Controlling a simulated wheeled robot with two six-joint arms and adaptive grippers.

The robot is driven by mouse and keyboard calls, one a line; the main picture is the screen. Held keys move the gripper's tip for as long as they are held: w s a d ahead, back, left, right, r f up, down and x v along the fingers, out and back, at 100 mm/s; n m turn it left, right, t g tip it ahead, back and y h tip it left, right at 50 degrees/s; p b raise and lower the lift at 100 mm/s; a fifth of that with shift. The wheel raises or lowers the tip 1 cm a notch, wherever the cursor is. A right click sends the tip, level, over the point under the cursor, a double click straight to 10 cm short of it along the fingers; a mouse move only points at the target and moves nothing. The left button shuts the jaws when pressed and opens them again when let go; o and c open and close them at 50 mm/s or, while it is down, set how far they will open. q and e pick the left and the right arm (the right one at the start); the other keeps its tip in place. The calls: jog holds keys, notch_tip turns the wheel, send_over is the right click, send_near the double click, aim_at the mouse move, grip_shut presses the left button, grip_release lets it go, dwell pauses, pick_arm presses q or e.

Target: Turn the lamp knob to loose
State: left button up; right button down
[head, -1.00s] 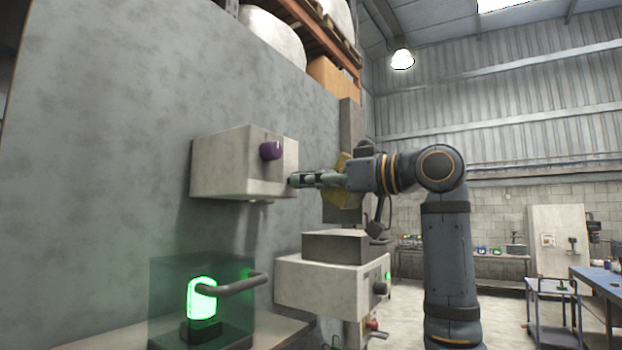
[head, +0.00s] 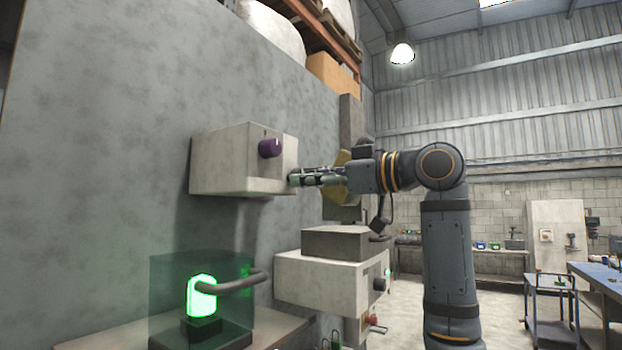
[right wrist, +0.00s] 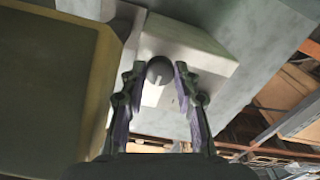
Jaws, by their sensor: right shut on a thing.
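My right gripper (head: 294,180) is at the box's lower right, beside and below the purple knob. In the right wrist view, its fingers (right wrist: 162,75) are shut on a dark round knob (right wrist: 159,69) at the pale box (right wrist: 205,50). In the head view the fingers hide this held knob. A lamp (head: 202,296) glows green inside a clear dark-tinted cover (head: 165,285) below the box. My left gripper is not in view.
A grey bar handle (head: 232,283) sticks out from the lamp cover. A second pale box (head: 318,285) with a dark knob (head: 379,284) stands below my right forearm. A yellow-edged panel (right wrist: 100,80) is close to the left of the fingers in the wrist view.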

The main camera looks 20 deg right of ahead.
jog(key=c, duration=1.3)
grip_release()
jog(key=shift+f, duration=0.2)
jog(key=shift+r, duration=0.1)
jog(key=v, duration=1.2)
jog(key=shift+d, duration=0.1)
